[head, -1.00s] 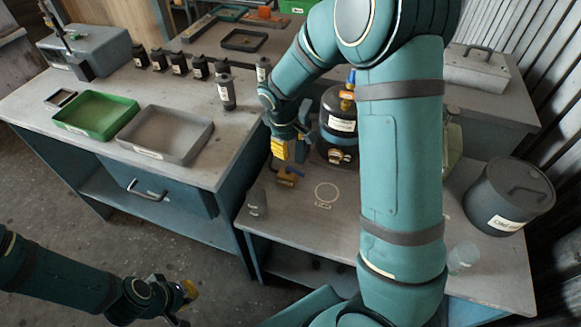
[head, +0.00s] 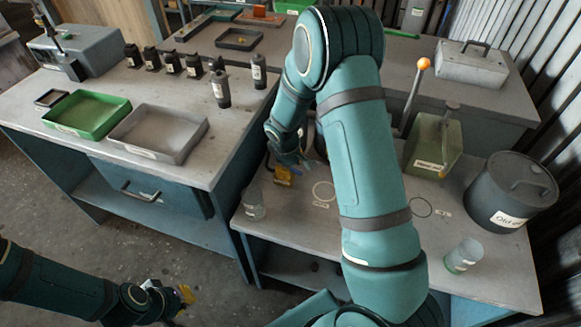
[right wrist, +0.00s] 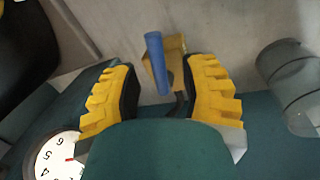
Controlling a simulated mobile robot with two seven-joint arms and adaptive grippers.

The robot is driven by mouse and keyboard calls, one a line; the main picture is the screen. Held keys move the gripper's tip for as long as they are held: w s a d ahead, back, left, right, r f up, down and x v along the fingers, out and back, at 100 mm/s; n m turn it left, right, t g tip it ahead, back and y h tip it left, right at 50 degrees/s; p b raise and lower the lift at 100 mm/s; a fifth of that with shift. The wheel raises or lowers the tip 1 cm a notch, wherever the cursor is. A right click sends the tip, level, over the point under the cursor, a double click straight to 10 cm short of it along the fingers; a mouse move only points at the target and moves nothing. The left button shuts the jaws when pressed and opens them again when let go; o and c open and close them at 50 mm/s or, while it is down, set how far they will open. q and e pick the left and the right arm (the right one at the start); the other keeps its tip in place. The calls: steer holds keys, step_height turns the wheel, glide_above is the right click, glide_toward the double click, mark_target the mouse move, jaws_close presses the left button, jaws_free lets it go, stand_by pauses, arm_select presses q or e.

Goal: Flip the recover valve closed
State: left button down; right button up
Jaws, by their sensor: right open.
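A small valve with a brass body (right wrist: 177,62) and a blue lever (right wrist: 156,62) is on the bench in the right wrist view. The lever lies slantwise across the front of the body. In the head view the valve (head: 283,177) shows as a small yellowish piece beside my right arm's end. My right gripper (right wrist: 162,72) is open, its yellow fingers on either side of the lever; no contact shows. In the head view my arm mostly hides this gripper. My left gripper (head: 180,297) is low at the left, away from the bench, its fingers unclear. No valve label is readable.
A white gauge (right wrist: 55,158) is close to the right gripper's left finger. A clear jar (head: 255,205) stands near the bench's left edge. A green container (head: 432,145), a grey lidded pot (head: 510,190) and a small cup (head: 464,256) stand at the right.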

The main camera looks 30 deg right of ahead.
jaws_close()
stand_by(0.3)
steer(key=shift+d+n, duration=0.15)
steer(key=shift+n, duration=0.6)
steer(key=shift+d+n, duration=0.15)
steer(key=shift+n, duration=0.6)
jaws_free()
steer(key=shift+w, duration=0.15)
